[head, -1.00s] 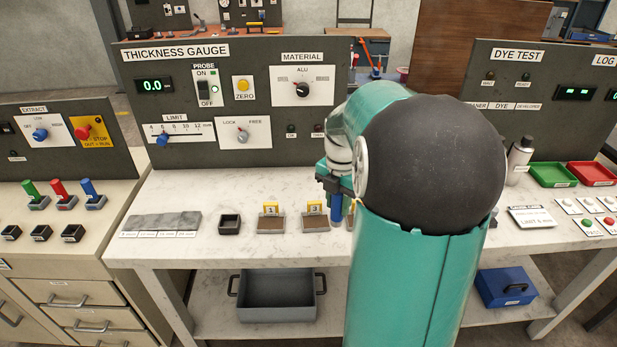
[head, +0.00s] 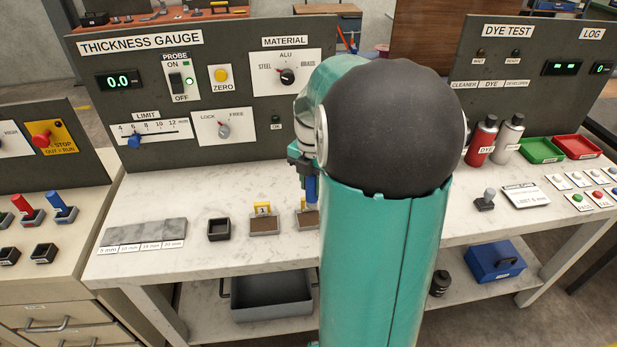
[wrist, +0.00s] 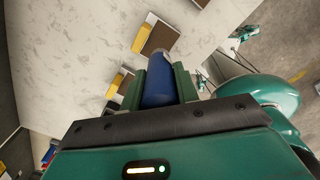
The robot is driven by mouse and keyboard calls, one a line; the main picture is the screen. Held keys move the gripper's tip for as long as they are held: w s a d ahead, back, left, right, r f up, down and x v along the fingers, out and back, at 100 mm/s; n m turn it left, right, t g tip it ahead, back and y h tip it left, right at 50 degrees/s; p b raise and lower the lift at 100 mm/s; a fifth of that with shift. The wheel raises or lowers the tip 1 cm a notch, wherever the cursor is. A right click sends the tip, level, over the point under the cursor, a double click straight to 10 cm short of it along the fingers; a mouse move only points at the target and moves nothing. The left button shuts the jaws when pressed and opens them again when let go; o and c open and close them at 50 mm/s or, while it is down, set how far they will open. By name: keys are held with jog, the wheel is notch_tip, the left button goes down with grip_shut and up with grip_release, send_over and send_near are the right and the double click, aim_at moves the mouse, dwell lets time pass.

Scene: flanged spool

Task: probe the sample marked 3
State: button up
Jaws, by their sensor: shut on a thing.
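My gripper (head: 303,165) is shut on a blue cylindrical probe (head: 311,188), which also shows between the fingers in the wrist view (wrist: 158,85). It points down over the bench. A brown sample (head: 263,225) with a yellow tag that seems to read 1 sits left of the probe. A second tagged sample (head: 307,219) is just below the probe in the picture, partly hidden by my arm; its number is unreadable. In the wrist view, the probe's end overlaps the edge of a brown sample (wrist: 163,39); I cannot tell whether they touch.
The thickness gauge panel (head: 190,100) stands behind, its display (head: 121,80) reading 0.0. A small black tray (head: 219,229) and a grey stepped block (head: 145,232) lie left on the bench. Red and grey bottles (head: 481,142) stand right of my arm.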

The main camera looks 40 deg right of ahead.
aim_at(312, 201)
jog(key=shift+s+f, duration=0.1)
jog(key=shift+f, duration=2.3)
jog(key=shift+f, duration=0.6)
jog(key=shift+r, duration=3.55)
